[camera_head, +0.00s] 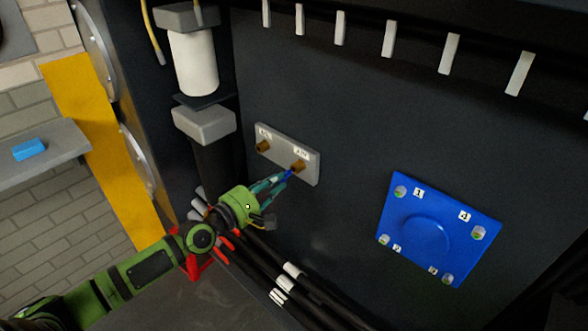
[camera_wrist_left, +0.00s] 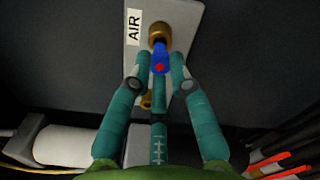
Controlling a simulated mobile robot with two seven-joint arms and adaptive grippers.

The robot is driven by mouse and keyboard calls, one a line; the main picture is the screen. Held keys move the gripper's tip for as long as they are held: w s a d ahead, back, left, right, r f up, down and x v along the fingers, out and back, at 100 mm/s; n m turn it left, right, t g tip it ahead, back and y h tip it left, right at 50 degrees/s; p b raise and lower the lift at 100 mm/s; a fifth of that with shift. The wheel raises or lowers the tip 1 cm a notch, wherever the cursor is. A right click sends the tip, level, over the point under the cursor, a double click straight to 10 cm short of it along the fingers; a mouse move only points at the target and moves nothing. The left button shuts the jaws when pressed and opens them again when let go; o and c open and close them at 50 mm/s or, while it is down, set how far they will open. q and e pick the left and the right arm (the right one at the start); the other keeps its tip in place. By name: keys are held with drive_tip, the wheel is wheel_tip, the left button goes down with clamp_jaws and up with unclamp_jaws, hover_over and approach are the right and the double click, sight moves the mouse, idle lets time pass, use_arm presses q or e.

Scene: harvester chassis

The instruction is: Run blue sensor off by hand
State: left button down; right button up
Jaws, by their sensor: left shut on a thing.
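The blue sensor (camera_head: 290,173) sits at the right brass port (camera_head: 298,166) of a grey plate (camera_head: 310,172) on the dark wall. In the left wrist view the sensor (camera_wrist_left: 161,56) shows a red dot and meets the brass port (camera_wrist_left: 159,32) beside an "AIR" label; how far it is threaded in cannot be seen. My left gripper (camera_head: 283,179) is shut on the sensor, its teal fingers around it, also in the wrist view (camera_wrist_left: 160,72). A second brass port (camera_head: 263,146) on the plate's left is empty. My right gripper is not in view.
A blue square cover (camera_head: 430,238) with numbered corner bolts is on the wall at right. A white cylinder filter (camera_head: 193,62) hangs at upper left. Dark hoses (camera_head: 320,302) run below the plate. A grey shelf (camera_head: 62,150) with a blue block (camera_head: 29,149) stands at far left.

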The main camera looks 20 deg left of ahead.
use_arm(q)
drive_tip(key=b+v, duration=0.1)
drive_tip(key=v, duration=0.7)
idle(0.9)
